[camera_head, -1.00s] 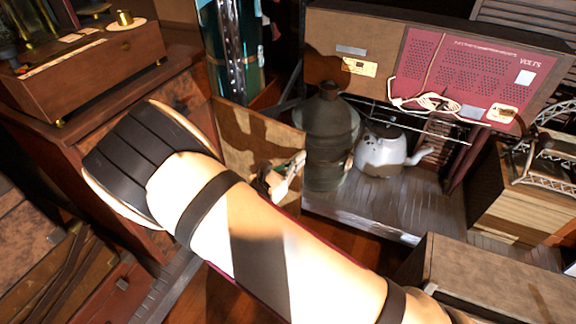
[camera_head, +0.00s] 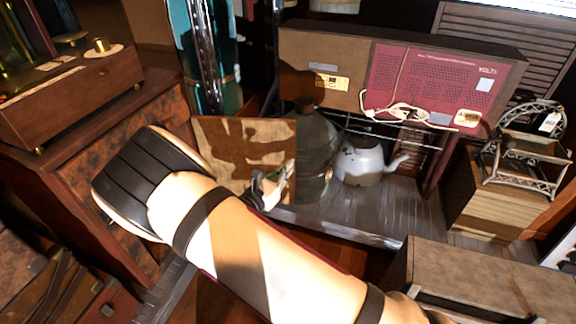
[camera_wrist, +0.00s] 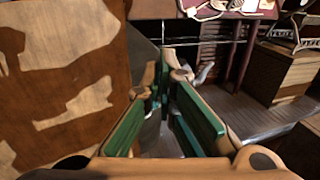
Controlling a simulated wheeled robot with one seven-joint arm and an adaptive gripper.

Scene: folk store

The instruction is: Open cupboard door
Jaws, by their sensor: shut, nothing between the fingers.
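The cupboard door seems to be the flat wooden panel (camera_head: 235,150), which stands swung out from the dark wooden cupboard (camera_head: 135,185) at the left in the head view. Dark shadows lie across its face. In the wrist view the panel (camera_wrist: 65,75) fills the left side, beside the fingers. My gripper (camera_head: 285,175) is by the panel's lower right part in the head view. In the wrist view my gripper (camera_wrist: 165,78) has its green-padded fingers converged at the tips, shut and empty. I cannot tell whether it touches the panel. My arm hides part of the cupboard front.
A dark bottle (camera_head: 318,150) and a white kettle (camera_head: 365,162) stand on a low metal-topped surface (camera_head: 350,222) behind the panel. A radio (camera_head: 425,90) sits above them. A brown box (camera_head: 490,280) is at the lower right, and a wooden crate (camera_head: 490,210) is behind it.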

